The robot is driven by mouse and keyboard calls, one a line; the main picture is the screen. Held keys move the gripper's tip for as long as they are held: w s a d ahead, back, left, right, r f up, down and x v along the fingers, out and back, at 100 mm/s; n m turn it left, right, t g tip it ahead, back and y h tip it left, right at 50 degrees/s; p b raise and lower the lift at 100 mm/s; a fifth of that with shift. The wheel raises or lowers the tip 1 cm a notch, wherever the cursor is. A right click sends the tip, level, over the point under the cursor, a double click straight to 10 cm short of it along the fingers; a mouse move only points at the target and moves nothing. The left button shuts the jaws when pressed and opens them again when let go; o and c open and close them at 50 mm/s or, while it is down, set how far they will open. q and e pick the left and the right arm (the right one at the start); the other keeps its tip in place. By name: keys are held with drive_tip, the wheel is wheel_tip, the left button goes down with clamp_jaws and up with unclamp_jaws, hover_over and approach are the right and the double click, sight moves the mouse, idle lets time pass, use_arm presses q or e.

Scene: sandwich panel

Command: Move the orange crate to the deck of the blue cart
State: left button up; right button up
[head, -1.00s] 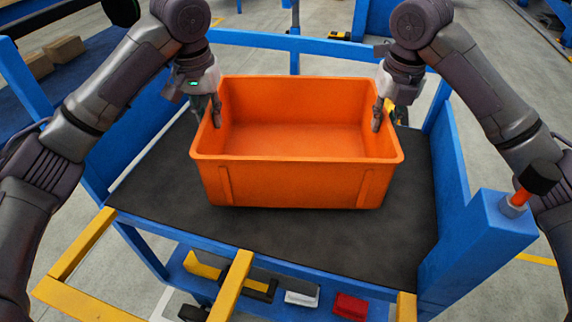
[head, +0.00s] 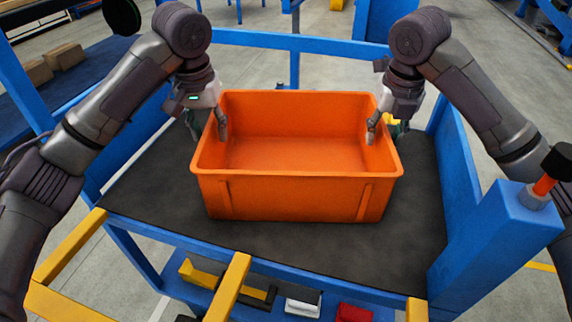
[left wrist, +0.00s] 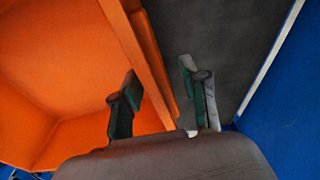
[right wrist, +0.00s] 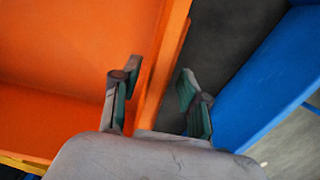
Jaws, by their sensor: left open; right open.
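The orange crate (head: 285,196) is empty and stands upright on the dark deck (head: 415,240) of the blue cart (head: 290,42). My left gripper (head: 207,126) is open around the crate's left wall, one finger inside and one outside. The left wrist view shows that wall between its spread fingers (left wrist: 160,88). My right gripper (head: 383,128) is open around the right wall in the same way, and the right wrist view shows its fingers (right wrist: 154,88) apart with the rim between them. The outer fingers are partly hidden in the head view.
Blue side panels and a back rail border the deck. A blue post with a black-topped orange knob (head: 545,183) stands at the right front. Yellow bars (head: 228,287) lie in front. A lower shelf holds a red item (head: 353,313) and a white one (head: 302,307).

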use_arm(q)
drive_tip(key=shift+r, duration=0.1)
use_arm(e)
drive_tip(key=shift+r, duration=0.2)
use_arm(q)
wheel_tip(320, 180, up, 12)
drive_tip(key=s, duration=0.1)
drive_tip(key=shift+s, duration=0.2)
use_arm(e)
wheel_tip(320, 180, up, 12)
drive_tip(key=s, duration=0.1)
drive_tip(key=shift+s+f, duration=0.25)
drive_tip(key=shift+s, duration=0.15)
